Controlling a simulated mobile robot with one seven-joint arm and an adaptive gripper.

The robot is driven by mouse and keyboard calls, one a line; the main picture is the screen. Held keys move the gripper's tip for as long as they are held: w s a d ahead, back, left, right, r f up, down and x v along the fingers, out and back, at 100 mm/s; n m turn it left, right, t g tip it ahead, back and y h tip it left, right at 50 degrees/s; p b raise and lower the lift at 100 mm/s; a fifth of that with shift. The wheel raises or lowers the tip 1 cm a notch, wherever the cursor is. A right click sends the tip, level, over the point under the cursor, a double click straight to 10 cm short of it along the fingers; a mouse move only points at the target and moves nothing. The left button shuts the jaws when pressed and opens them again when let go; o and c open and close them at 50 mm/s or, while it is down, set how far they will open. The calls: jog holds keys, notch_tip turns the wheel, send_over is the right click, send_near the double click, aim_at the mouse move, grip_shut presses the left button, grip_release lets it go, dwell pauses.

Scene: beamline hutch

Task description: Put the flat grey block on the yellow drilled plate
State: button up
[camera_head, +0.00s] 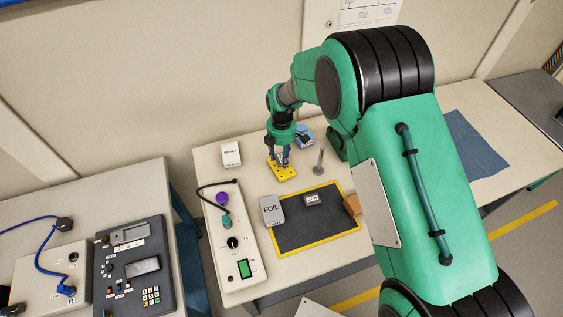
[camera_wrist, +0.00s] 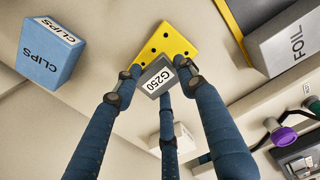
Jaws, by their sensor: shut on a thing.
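The yellow drilled plate (camera_head: 275,173) lies on the pale bench below my gripper (camera_head: 281,157). It also shows in the wrist view (camera_wrist: 181,41), with dark holes. My gripper (camera_wrist: 158,76) is shut on a grey block labelled G250 (camera_wrist: 150,87), held between its fingertips. In the wrist view the block overlaps one end of the plate. I cannot tell whether it touches the plate. In the head view the fingers mostly hide the held block. Another small grey labelled block (camera_head: 312,199) lies on the dark yellow-edged mat (camera_head: 300,232).
A blue CLIPS box (camera_head: 305,137) stands just behind the plate, and a metal post (camera_head: 319,163) stands to its right. A grey FOIL box (camera_head: 271,210), a white box (camera_head: 231,154) and a control box with a purple knob (camera_head: 222,198) are nearby. A brown block (camera_head: 352,204) sits at the mat's right.

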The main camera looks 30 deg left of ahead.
jog(key=shift+f+b, duration=0.35)
jog(key=shift+f, duration=1.4)
jog(key=shift+f, duration=0.15)
jog(key=o, duration=1.2)
notch_tip(320, 180, up, 12)
jog(key=shift+r+p, duration=0.2)
jog(key=shift+p, duration=0.7)
